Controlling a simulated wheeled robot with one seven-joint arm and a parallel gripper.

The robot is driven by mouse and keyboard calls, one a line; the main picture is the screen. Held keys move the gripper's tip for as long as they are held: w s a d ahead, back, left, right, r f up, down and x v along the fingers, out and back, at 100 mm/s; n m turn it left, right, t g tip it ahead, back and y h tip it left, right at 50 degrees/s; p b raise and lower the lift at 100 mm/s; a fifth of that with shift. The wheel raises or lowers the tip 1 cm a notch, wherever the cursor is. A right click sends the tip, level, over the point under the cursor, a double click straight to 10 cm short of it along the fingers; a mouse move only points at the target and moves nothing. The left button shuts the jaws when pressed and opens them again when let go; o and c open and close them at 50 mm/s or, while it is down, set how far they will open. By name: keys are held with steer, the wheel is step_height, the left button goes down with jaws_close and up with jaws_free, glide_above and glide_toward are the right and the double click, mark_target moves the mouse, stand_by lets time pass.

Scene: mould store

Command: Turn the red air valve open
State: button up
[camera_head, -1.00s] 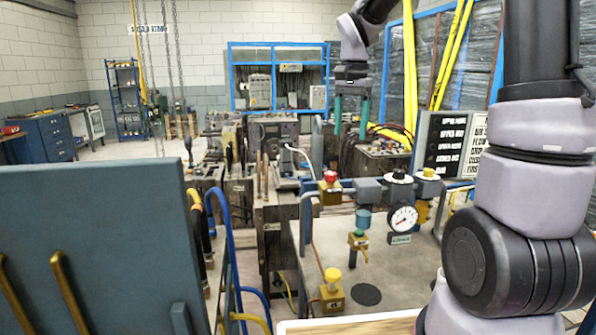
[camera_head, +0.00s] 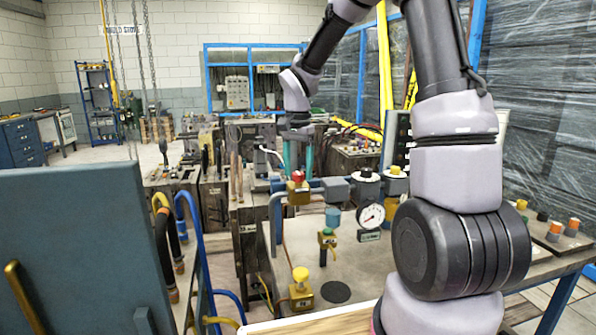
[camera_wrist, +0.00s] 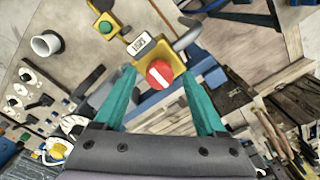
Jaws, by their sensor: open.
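The red air valve (camera_head: 298,176) is a round red knob on a yellow block, mounted on the grey pipework above the bench. In the wrist view its red knob (camera_wrist: 159,74) shows a white bar across its face, tilted. My gripper (camera_head: 299,168) has two teal fingers, which are open. In the wrist view the fingertips (camera_wrist: 158,72) appear on either side of the knob. I cannot tell how far the tips are from it in depth, and no contact is visible. A small white label (camera_wrist: 139,44) sits beside the knob, its writing hard to read.
A pressure gauge (camera_head: 371,215) and black-topped fitting (camera_head: 367,175) stand right of the valve. A blue-grey panel (camera_head: 80,245) fills the left foreground. Steel mould blocks (camera_head: 210,190) stand behind.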

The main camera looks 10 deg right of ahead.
steer(key=shift+f, duration=0.3)
jaws_close()
